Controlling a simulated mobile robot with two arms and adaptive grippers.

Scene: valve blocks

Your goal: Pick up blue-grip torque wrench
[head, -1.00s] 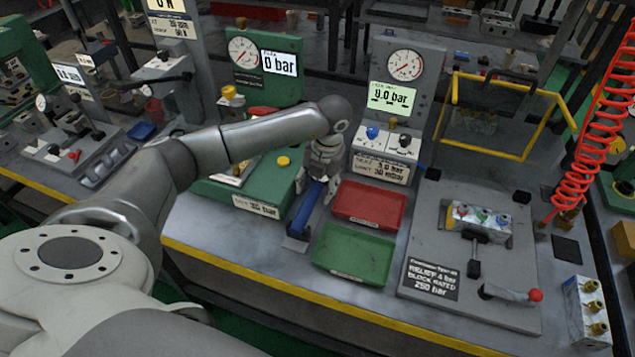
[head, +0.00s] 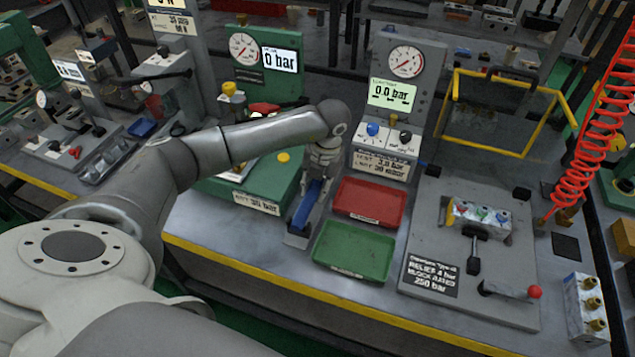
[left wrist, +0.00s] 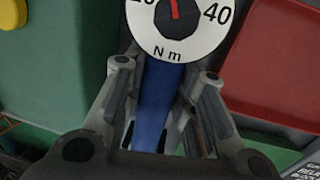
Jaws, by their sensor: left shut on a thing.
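The blue-grip torque wrench (head: 303,207) stands tilted between the green test stand and the trays, its lower end at a small grey base on the bench. My left gripper (head: 319,188) reaches down to it from above and is shut on its blue grip. In the left wrist view the fingers (left wrist: 158,105) lie on both sides of the blue grip (left wrist: 160,88), with the wrench's white N m dial (left wrist: 180,22) just beyond. The arm and gripper hide part of the wrench in the head view. My right gripper is not in view.
A red tray (head: 370,201) and a green tray (head: 352,251) lie just right of the wrench. The green test stand (head: 262,185) is close on the left. A grey gauge panel (head: 424,70) stands behind. The yellow-edged bench front is clear.

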